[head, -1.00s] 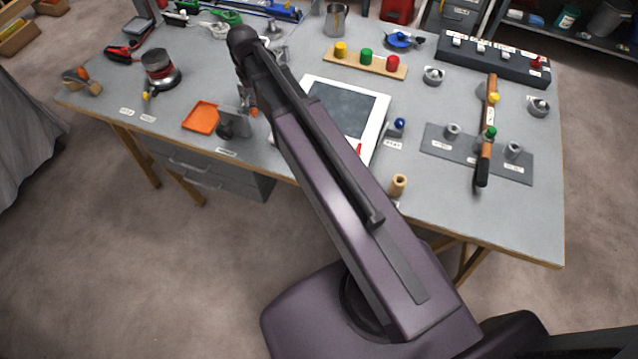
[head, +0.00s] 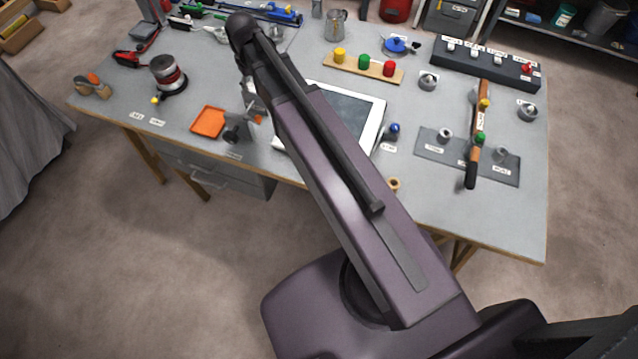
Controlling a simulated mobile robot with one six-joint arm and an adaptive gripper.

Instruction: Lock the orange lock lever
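A small orange piece (head: 256,118) shows beside a grey upright plate and a dark round part (head: 233,133), close to the left edge of my arm. It may be the orange lock lever, but it is too small to tell its position. Another orange piece (head: 93,78) sits on a wooden-coloured item at the bench's left end. My arm crosses the middle of the picture, and its far end is over the back of the bench. My gripper does not show, so its state and its distance from the lever are hidden.
The grey bench (head: 445,215) carries an orange tray (head: 208,122), a white-framed panel (head: 375,125) partly behind my arm, a plank with coloured knobs (head: 362,68), a dark switch box (head: 485,62) and a grey plate (head: 430,150) with a long handled bar. Floor is clear in front.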

